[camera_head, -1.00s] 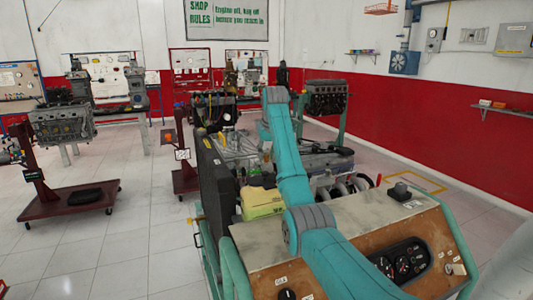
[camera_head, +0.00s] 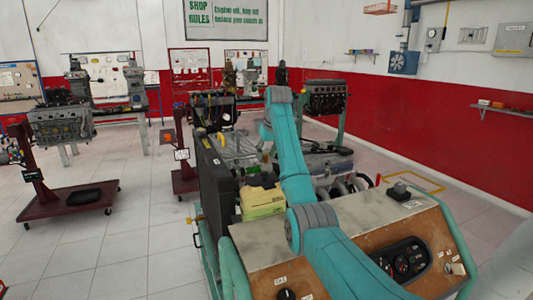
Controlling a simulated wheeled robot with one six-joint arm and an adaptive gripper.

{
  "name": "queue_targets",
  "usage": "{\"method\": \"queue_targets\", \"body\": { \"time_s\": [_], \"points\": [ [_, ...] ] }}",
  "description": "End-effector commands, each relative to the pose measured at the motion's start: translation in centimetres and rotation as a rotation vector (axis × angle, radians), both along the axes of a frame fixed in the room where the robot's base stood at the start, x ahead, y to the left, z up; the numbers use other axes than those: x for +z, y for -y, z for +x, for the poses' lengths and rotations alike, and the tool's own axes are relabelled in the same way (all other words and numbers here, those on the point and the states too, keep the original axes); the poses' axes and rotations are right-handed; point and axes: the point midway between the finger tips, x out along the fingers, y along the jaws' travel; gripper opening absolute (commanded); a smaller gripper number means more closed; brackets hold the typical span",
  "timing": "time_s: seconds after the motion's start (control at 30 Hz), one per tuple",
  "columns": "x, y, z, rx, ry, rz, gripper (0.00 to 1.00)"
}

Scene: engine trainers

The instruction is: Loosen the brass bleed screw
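I cannot make out the brass bleed screw; it is too small to tell or hidden. The engine trainer in front of me has a grey engine (camera_head: 333,163) behind its control console (camera_head: 350,222). My teal arm crosses over the console and rises past the engine. Its far end bends down behind the upper link, over the trainer. My gripper is hidden there, so its fingers and anything between them do not show.
A yellow-green tank (camera_head: 263,202) and a black upright radiator (camera_head: 217,175) stand left of my arm. A black knob (camera_head: 400,190) stands on the console top. A red engine stand (camera_head: 70,200) is farther left. The tiled floor between is clear.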

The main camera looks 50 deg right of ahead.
Motion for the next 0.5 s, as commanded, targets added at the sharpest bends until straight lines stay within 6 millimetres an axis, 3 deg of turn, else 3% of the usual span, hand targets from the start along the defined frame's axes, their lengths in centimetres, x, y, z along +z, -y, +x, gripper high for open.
{"method": "queue_targets", "body": {
  "time_s": [0.27,0.5],
  "points": [
    [0.3,0.0,0.0,0.000,0.001,-0.001,0.45],
    [3.5,0.0,0.0,0.000,0.002,-0.002,0.45]
  ]
}}
